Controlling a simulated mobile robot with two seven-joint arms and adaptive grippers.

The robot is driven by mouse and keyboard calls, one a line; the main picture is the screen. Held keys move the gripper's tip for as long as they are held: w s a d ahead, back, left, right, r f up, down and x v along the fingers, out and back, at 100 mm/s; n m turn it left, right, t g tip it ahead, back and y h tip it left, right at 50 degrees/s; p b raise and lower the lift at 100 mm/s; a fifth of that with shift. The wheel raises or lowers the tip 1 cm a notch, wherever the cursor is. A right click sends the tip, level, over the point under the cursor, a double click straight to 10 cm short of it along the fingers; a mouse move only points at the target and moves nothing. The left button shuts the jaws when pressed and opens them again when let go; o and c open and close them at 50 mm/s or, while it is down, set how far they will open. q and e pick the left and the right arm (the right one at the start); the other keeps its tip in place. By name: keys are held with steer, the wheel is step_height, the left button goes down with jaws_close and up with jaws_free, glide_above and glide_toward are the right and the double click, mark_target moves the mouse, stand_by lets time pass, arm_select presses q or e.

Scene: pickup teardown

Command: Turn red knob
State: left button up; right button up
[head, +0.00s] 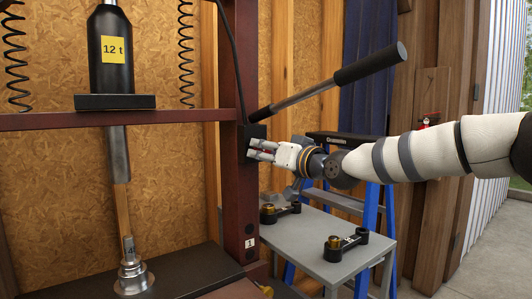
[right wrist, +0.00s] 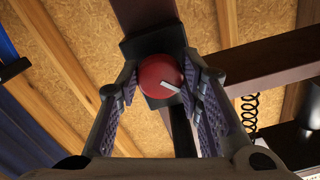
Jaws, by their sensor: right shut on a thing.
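The red knob (right wrist: 156,78) is round with a white pointer line, and sits on a black block (right wrist: 150,45) on the dark red press frame. In the right wrist view the pointer slants toward the lower right. My right gripper (right wrist: 160,85) is shut on the knob, with a ridged purple-grey finger pad on each side of it. In the head view my right gripper (head: 262,150) reaches in from the right to the frame's post, and only a little red shows between its fingers. My left gripper is not in view.
A black-gripped lever (head: 370,65) slants up above my right arm from the post. A grey table (head: 310,235) with two black parts stands below. The press (head: 232,200) carries a black 12 t jack (head: 110,60) and springs at left.

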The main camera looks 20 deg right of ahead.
steer(key=shift+f+m, duration=0.1)
steer(key=shift+m, duration=4)
steer(key=shift+a, duration=0.1)
steer(key=o, duration=1.2)
steer(key=shift+c, duration=0.2)
steer(key=shift+s, duration=0.15)
steer(key=v, duration=1.1)
steer(key=shift+s, duration=0.4)
